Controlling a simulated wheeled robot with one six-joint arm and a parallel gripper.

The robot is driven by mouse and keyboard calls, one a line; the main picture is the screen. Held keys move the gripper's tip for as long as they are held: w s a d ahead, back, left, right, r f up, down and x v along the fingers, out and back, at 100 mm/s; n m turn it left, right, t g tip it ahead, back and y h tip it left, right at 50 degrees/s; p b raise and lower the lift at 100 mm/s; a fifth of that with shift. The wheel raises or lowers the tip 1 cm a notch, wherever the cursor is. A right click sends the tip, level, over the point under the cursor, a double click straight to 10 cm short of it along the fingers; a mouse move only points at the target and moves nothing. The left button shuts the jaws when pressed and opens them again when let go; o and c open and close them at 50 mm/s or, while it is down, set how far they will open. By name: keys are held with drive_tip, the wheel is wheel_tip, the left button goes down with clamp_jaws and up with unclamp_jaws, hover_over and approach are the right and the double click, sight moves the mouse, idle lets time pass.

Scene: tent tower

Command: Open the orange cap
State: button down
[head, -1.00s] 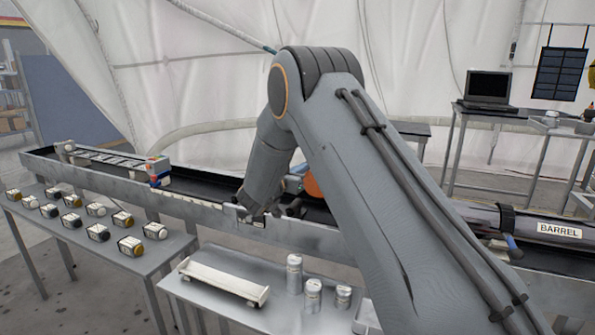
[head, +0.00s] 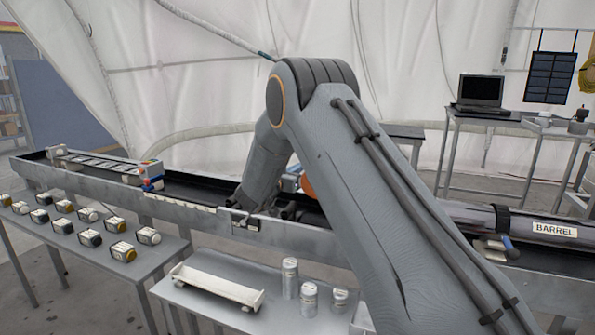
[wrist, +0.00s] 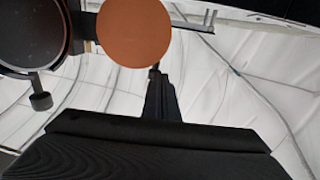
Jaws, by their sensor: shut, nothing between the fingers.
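The orange cap (wrist: 134,30) is a flat orange disc at the top middle of the wrist view. In the head view only a sliver of the orange cap (head: 307,187) shows beside my arm, which hides the rest. My gripper (wrist: 157,72) is shut and empty, with its dark fingers pointing up at the cap's lower right edge in the wrist view. I cannot tell whether the fingertips touch the cap. In the head view the fingers are mostly hidden behind my arm and hard to make out.
A dark round part with a metal rim (wrist: 30,30) is left of the cap. A long rail trough (head: 190,208) crosses the scene, with a tube labelled BARREL (head: 555,230) at right. Small canisters (head: 290,278) and a white tray (head: 216,286) stand on a front table.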

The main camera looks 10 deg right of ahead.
drive_tip(key=w+a+b+v, duration=0.1)
drive_tip(key=w+a+v, duration=0.1)
drive_tip(key=v, duration=1.1)
drive_tip(key=s+d+f+n+g+y, duration=0.2)
drive_tip(key=s+d+f+g+y, duration=0.1)
drive_tip(key=s, duration=1.2)
drive_tip(key=s+d+f+n+g+y, duration=0.3)
drive_tip(key=s+f+g+y, duration=0.1)
drive_tip(key=s, duration=1.1)
drive_tip(key=s+d+f+n+g+y, duration=0.3)
drive_tip(key=s+f+g, duration=0.3)
drive_tip(key=s, duration=0.9)
drive_tip(key=shift+s+d+g+y, duration=0.25)
drive_tip(key=shift+s+g+y, duration=0.15)
drive_tip(key=shift+y, duration=0.4)
drive_tip(key=shift+w, duration=0.1)
